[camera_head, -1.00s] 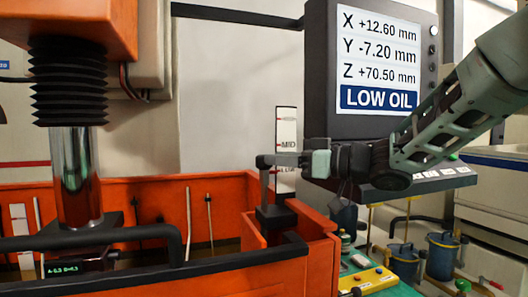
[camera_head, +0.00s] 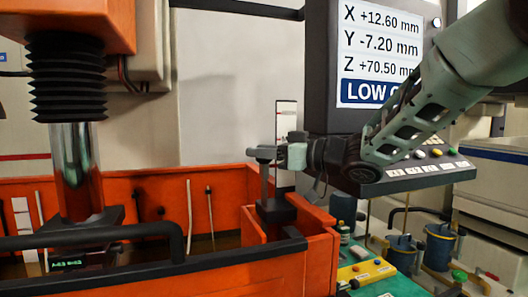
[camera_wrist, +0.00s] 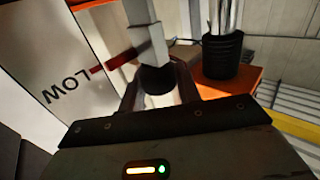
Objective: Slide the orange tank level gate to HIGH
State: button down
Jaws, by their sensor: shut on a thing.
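The orange tank (camera_head: 215,258) fills the lower left of the head view. Near its right corner stands the gate's grey upright post (camera_head: 264,182), above a dark block (camera_head: 276,211). My gripper (camera_head: 264,153) reaches in from the right and is shut on the top of this post, which I take as the gate's handle. In the wrist view the grey post (camera_wrist: 146,38) and a dark round end (camera_wrist: 157,79) show at my fingers. A white level plate (camera_head: 286,116) stands behind; its wrist-view part (camera_wrist: 66,75) reads LOW beside a red line. No HIGH mark is readable.
A display (camera_head: 380,62) stands behind my arm, its LOW OIL line partly covered. A black bellows column (camera_head: 70,80) descends into the tank at left. A dark pipe (camera_head: 100,236) runs along the tank front. Blue canisters (camera_head: 440,246) stand at right.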

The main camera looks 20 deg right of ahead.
notch_tip(320, 180, up, 12)
jog(key=p, duration=0.8)
jog(key=c, duration=1.3)
grip_release()
jog(key=shift+s+d, duration=0.1)
jog(key=b+v, duration=0.5)
jog(key=v, duration=1.2)
jog(key=shift+r, duration=0.1)
